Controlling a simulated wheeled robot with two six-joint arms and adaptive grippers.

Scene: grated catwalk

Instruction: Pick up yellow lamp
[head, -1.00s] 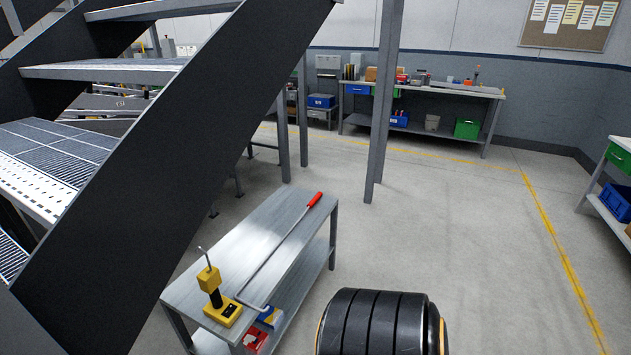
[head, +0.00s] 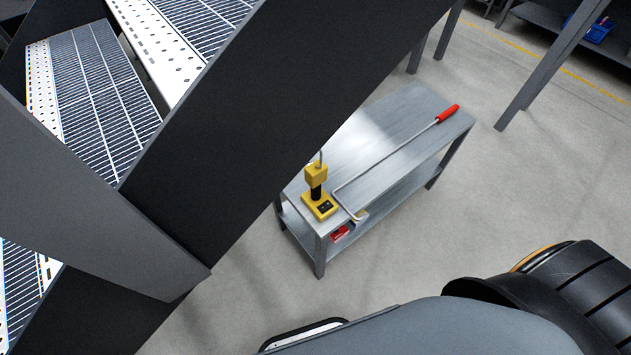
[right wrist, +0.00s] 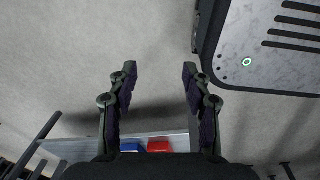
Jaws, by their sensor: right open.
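The yellow lamp (head: 318,192) stands upright at the near left end of a metal workbench's top. It has a square yellow base, a black neck, a yellow head and a thin grey rod on top. My right gripper (right wrist: 158,75) is open and empty in the right wrist view, above the grey floor. The lamp cannot be made out in that view. Neither gripper shows in the head view.
A long bar with a red handle (head: 447,114) lies on the bench top (head: 400,120) beside the lamp. A red box (head: 340,233) sits on the lower shelf. Dark stair stringers (head: 260,110) stand left of the bench. Floor in front is open.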

